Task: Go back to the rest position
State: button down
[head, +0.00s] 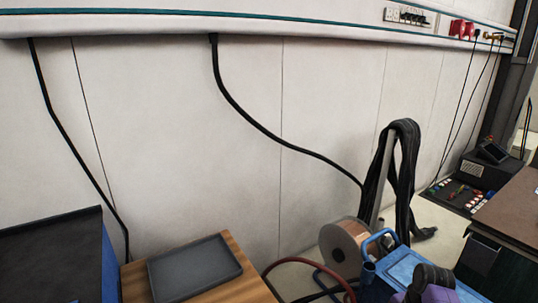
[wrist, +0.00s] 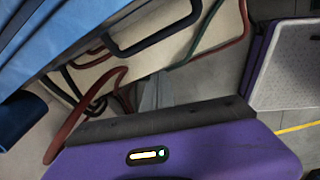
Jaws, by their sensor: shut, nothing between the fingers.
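My gripper (wrist: 156,84) shows in the wrist view as pale grey fingers beyond a dark edge and a purple body. The fingers are together and hold nothing. They point toward the floor, where red, green and dark hoses or tubes lie behind them. In the head view, purple and dark parts show at the lower right edge, next to a blue machine; I cannot make out fingers there. No other object is named by the task.
A wire spool (head: 345,246) and a blue machine (head: 412,268) stand at the lower right, beside draped dark hoses (head: 396,165). A grey tray (head: 194,267) lies on a wooden top (head: 133,285). A dark bench (head: 510,215) is far right. A white panel (wrist: 286,65) is right in the wrist view.

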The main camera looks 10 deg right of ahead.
jog(key=s+a+f+m+t+h+p, duration=0.1)
jog(key=s+a+f+m+t, duration=0.1)
jog(key=s+a+f, duration=0.3)
jog(key=s+a+f+m+t+p, duration=0.1)
jog(key=a+f+m, duration=0.2)
jog(key=a, duration=0.4)
jog(key=s+a+r+m+t+h+p, duration=0.1)
jog(key=s+a+r+m+t+p, duration=0.25)
jog(key=s+a, duration=0.6)
jog(key=s+a+r+m+t, duration=0.1)
jog(key=s+r+m+t, duration=0.1)
jog(key=s+r, duration=0.5)
jog(key=s+a+r+m+t+p, duration=0.1)
jog(key=s+r+m+t, duration=0.2)
jog(key=r, duration=1.4)
jog(key=s+a+r+m+t+p, duration=0.1)
jog(key=s+r+m, duration=0.4)
jog(key=s+r, duration=0.6)
jog(key=shift+a+r+m+t+y, duration=0.3)
jog(key=shift+r+t, duration=0.3)
jog(key=shift+t, duration=0.25)
